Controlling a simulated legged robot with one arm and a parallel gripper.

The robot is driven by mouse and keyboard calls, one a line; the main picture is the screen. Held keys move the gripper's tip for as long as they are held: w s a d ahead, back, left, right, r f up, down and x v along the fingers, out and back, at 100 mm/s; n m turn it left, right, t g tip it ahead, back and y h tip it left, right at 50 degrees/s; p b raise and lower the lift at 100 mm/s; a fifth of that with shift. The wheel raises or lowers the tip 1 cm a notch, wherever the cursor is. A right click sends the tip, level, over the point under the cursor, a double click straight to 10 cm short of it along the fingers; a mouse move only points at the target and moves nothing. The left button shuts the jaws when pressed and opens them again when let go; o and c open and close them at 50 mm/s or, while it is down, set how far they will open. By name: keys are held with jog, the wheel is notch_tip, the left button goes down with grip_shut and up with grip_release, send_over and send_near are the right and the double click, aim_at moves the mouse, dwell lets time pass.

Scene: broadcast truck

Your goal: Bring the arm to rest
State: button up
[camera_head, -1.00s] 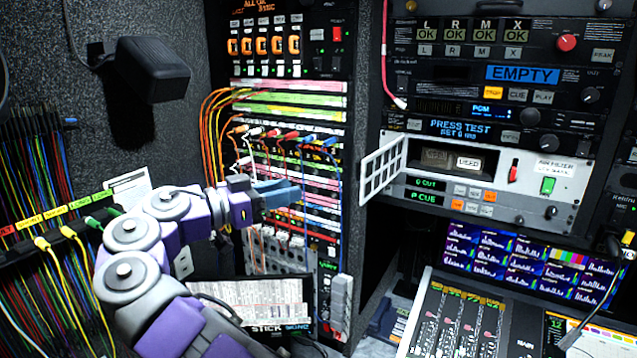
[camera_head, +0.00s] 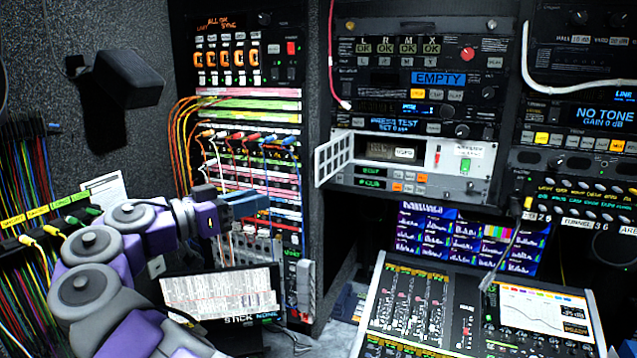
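My arm, purple and grey, reaches up from the lower left in the head view and bends to the right. My gripper (camera_head: 246,203) points right, in front of the lower part of the patch bay rack (camera_head: 262,172). Its blue-grey fingers look close together, but I cannot tell whether they are open or shut. I see no object held in it. Whether it touches the rack behind it cannot be told from this view.
An open white vent door (camera_head: 334,159) sticks out from the white rack unit (camera_head: 470,172), right of my gripper. A screen (camera_head: 222,293) stands below. A mixing console (camera_head: 425,310) is lower right. Hanging cables (camera_head: 35,190) fill the left. A black box (camera_head: 128,78) juts from the wall.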

jog(key=d+f+n+g+b, duration=0.2)
jog(key=d+g, duration=0.2)
jog(key=d, duration=1)
jog(key=s+d+f+n+g+y+b, duration=0.1)
jog(key=s+d+f+g, duration=0.1)
jog(key=s+d+f, duration=0.4)
jog(key=s+d+f+n+g+y+b, duration=0.1)
jog(key=s+d+f+g+b, duration=0.15)
jog(key=d, duration=0.55)
jog(key=s+d+f+n+g+y+b, duration=0.1)
jog(key=s+d+f+g, duration=0.1)
jog(key=s+d+f, duration=0.45)
jog(key=s+d+f+n+g+y+b, duration=0.25)
jog(key=s+f+y, duration=0.35)
jog(key=s+f, duration=0.55)
jog(key=s+a+f+n+y+b, duration=0.1)
jog(key=s+a+f+y+b, duration=0.1)
jog(key=s+a+f+y, duration=0.3)
jog(key=s+a+f, duration=0.4)
jog(key=s+f, duration=0.3)
jog(key=s, duration=0.1)
jog(key=shift+s+a+f+n, duration=0.25)
jog(key=shift+s+a+n, duration=0.1)
